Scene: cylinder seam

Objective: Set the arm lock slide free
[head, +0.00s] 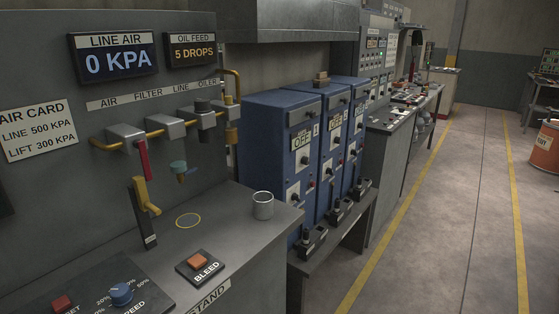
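Neither of my grippers shows in the head view. I cannot tell for sure which part is the arm lock slide. A yellow piece (143,196) stands on the left bench against the panel, above a dark upright strip (149,238) with small markings too small to read. A red handle (144,158) hangs down from a grey block (126,138) on the yellow air pipe, just above the yellow piece. The line air display (113,54) reads 0 KPA. The oil feed display (190,50) reads 5 DROPS.
The bench (235,243) carries a grey cup (263,206), a BLEED button (198,264), a blue speed knob (121,293) and a yellow ring mark (188,220). Blue cabinets (268,135) stand beyond. The floor aisle (445,220) on the right is clear; an orange drum (545,150) stands far right.

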